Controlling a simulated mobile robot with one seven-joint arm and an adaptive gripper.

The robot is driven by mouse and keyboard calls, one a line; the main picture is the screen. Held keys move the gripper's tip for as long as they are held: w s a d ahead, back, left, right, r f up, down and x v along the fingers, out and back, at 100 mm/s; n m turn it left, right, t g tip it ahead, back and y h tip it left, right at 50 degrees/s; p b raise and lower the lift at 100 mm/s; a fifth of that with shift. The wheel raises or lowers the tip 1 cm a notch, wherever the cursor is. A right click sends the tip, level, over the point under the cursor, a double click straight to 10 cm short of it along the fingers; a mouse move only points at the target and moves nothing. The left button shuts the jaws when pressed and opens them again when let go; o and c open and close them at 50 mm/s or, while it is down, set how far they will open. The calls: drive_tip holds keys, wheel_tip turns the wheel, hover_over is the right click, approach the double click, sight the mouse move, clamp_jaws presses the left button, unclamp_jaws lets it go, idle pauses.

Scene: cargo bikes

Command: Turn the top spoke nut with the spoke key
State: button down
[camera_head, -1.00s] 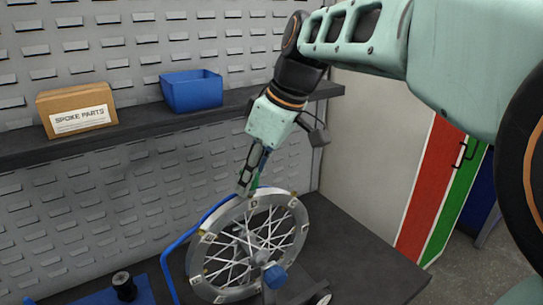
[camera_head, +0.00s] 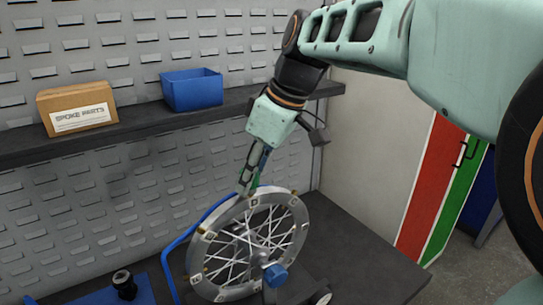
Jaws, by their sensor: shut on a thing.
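A silver spoked wheel (camera_head: 210,273) stands upright in a blue-framed stand on the dark bench, with several small brass-coloured nuts and pale marks around its rim. My gripper (camera_head: 247,188) points down at the top of the wheel's rim. Its fingers are shut on a small green thing, probably the spoke key (camera_head: 257,181), mostly hidden by the fingers. The key is at the rim's top edge; I cannot tell whether it sits on the top spoke nut, which is hidden behind the fingers.
A blue open bin (camera_head: 192,92) and a cardboard box marked "SPOKE PARTS" (camera_head: 77,108) stand on the dark shelf behind. A blue tray with a black round thing (camera_head: 124,284) lies at the lower left. The bench (camera_head: 365,262) is clear to the wheel's right.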

drive_tip(key=shift+s+f, duration=0.1)
drive_tip(key=shift+f, duration=0.05)
drive_tip(key=shift+m+b, duration=0.3)
drive_tip(key=shift+m, duration=0.2)
drive_tip(key=m, duration=0.1)
drive_tip(key=m+t+h, duration=0.1)
drive_tip(key=m, duration=0.1)
drive_tip(key=shift+s, duration=0.25)
drive_tip(key=shift+m+t+h, duration=0.3)
drive_tip(key=shift+m+t, duration=0.2)
drive_tip(key=shift+m, duration=0.7)
drive_tip(key=shift+m+t+h, duration=0.3)
drive_tip(key=shift+m+h, duration=0.1)
drive_tip(key=shift+m, duration=0.8)
drive_tip(key=shift+m+h, duration=0.8)
drive_tip(key=shift+m, duration=1.2)
